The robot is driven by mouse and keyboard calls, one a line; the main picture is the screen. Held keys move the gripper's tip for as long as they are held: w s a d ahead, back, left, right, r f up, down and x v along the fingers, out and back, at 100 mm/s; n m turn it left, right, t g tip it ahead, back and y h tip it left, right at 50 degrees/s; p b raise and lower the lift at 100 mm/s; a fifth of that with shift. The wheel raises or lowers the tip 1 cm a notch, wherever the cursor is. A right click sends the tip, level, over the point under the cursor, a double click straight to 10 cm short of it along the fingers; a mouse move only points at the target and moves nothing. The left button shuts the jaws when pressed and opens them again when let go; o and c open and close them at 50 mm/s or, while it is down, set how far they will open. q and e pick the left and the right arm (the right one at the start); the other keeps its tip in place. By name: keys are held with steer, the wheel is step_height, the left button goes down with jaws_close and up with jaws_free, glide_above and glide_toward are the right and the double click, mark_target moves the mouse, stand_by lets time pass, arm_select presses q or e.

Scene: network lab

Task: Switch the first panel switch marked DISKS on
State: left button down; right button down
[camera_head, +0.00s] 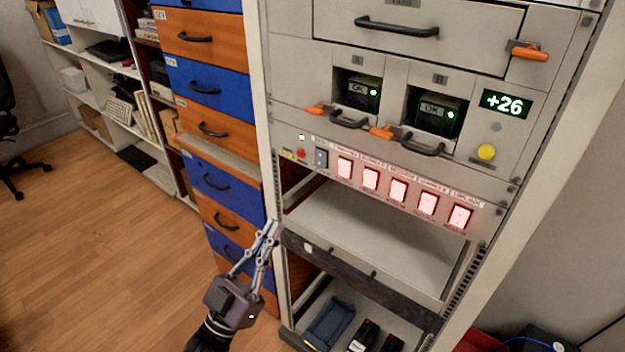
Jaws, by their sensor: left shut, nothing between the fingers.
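A row of panel switches runs across the grey rack front. The leftmost switch (321,158) is dark grey and unlit. Several rocker switches to its right, starting with the first lit switch (345,167), glow red-white. The small labels above them are too blurred to read surely, so I cannot tell which says DISKS. My left gripper (268,230) is shut and empty, its fingers pointing up, below and left of the switch row and apart from it, by the rack's left post. My right gripper is not in view.
Above the switches are two bays with black OK modules (436,113), orange latches, a green +26 display (505,103) and a yellow button (486,152). Below are an open shelf (370,235) and a lower tray with a blue bin (328,322). Blue and orange drawers (205,87) stand left; the floor (80,240) is clear.

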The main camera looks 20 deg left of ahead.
mark_target(319, 166)
arm_select(q)
steer(key=x, duration=0.4)
steer(key=w+f+x, duration=0.1)
steer(key=x, duration=0.3)
steer(key=f+x, duration=0.1)
steer(key=x, duration=0.3)
steer(key=shift+w+d+p, duration=0.25)
steer(key=shift+w+p, duration=0.1)
steer(key=shift+p, duration=0.05)
steer(key=shift+w+d, duration=0.15)
steer(key=shift+w, duration=0.2)
steer(key=shift+r, duration=0.1)
steer(key=shift+w+d+f+b, duration=0.2)
steer(key=shift+w+f+b, duration=0.15)
steer(key=shift+w+b, duration=0.2)
steer(key=v, duration=1.2)
